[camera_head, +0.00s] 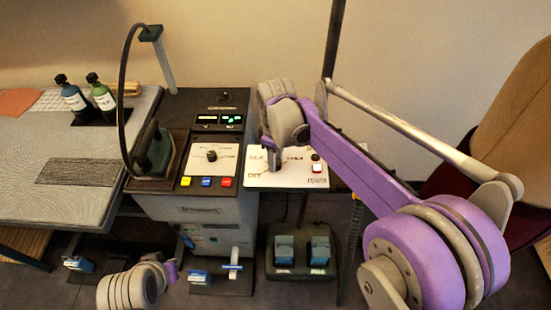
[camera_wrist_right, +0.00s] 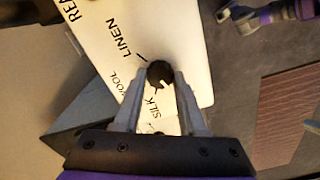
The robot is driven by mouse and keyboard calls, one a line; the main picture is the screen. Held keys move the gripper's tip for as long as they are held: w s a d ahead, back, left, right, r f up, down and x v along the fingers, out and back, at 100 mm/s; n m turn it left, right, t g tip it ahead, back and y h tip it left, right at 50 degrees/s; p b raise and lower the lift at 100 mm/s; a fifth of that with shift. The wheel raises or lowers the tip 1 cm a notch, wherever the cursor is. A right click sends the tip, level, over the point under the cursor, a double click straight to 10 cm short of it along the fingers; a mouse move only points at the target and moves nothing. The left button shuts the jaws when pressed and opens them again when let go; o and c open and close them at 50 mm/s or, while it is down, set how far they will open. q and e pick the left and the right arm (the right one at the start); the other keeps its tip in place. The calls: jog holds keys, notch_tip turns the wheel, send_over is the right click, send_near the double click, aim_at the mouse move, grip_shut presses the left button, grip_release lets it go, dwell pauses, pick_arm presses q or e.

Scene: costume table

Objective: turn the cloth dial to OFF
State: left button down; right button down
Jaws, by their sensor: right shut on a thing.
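The cloth dial (camera_wrist_right: 158,74) is a small black knob with a white mark, on a white panel (camera_wrist_right: 190,40) lettered LINEN, WOOL and SILK. My right gripper (camera_wrist_right: 157,84) is shut on it, one grey finger on each side. The white mark sits at the knob's lower right in the wrist view; the exact setting is hard to tell. In the head view my right gripper (camera_head: 275,158) reaches down onto the same panel (camera_head: 262,183), where OFF shows at the lower left; the dial is mostly hidden there. My left wrist shows at the bottom left; its jaws are not clear.
To the left are a control box with a knob (camera_head: 211,156) and coloured buttons, an iron (camera_head: 155,152), and bottles (camera_head: 103,95) on a padded table. Pedals (camera_head: 284,250) stand below.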

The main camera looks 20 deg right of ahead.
jog(key=shift+n, duration=0.4)
jog(key=shift+c, duration=2.3)
grip_release()
jog(key=shift+r, duration=0.1)
notch_tip(320, 180, up, 11)
jog(key=shift+p, duration=0.35)
